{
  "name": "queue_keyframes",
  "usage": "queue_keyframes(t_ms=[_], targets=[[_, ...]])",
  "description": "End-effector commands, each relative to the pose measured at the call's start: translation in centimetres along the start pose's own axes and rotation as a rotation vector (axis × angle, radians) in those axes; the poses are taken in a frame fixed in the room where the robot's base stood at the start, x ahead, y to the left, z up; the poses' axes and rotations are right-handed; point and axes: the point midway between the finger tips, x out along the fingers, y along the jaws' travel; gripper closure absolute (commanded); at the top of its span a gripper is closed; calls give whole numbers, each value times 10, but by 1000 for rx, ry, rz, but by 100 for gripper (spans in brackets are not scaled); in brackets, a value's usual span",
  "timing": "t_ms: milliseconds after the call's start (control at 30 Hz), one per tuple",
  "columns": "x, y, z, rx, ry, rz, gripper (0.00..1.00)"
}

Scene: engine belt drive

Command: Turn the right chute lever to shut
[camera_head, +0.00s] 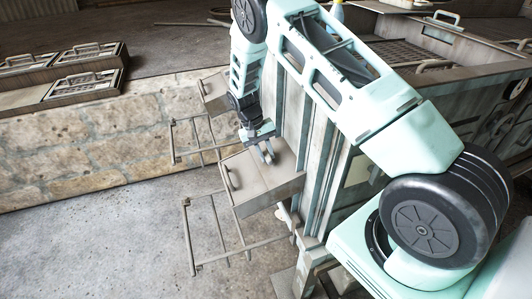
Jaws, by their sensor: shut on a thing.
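My gripper (265,152) points down at the back corner of the nearer metal chute box (262,186), close to the teal-framed machine side. Its fingers are shut on a small part there, which I take to be the right chute lever. The lever is mostly hidden by the fingers, so its angle cannot be told. The nearer box has a bar handle (229,178) on its left face. A second, farther chute box (213,92) with a similar handle stands partly behind my arm.
Open bar frames stick out to the left below the boxes, a near one (214,228) and a far one (188,142). A low stone wall (80,145) runs behind, with handled trays (82,82) beyond it. The concrete floor (90,240) at front left is clear.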

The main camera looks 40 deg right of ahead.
Motion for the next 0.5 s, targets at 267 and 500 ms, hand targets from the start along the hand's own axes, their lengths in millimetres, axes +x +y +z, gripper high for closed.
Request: queue_keyframes(t_ms=[267,500], targets=[[-1,-1,0,-61,2,17,100],[-1,-1,0,-68,2,19,100]])
